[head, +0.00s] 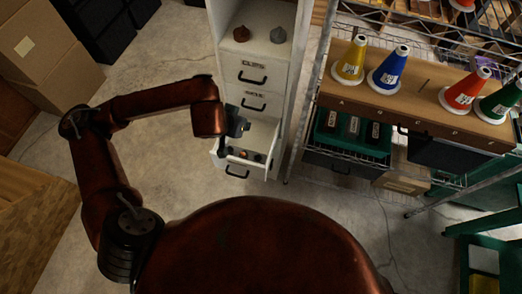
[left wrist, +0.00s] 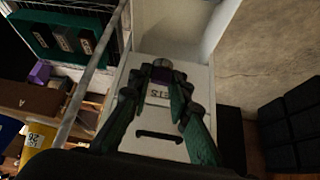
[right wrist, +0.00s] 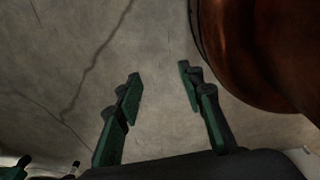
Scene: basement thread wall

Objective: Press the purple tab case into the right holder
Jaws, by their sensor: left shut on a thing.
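My left gripper (head: 237,128) is over an open white drawer (head: 268,134) in the head view. My right gripper (right wrist: 160,90) is open and empty above the concrete floor.
The white cabinet (head: 256,55) bears a brown and a grey item on its upper shelf. To its right, a wire rack holds a teal bin (head: 325,142) and a wooden shelf (head: 425,92) with several coloured cones. Boxes (head: 35,45) stand at the left. Floor between is clear.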

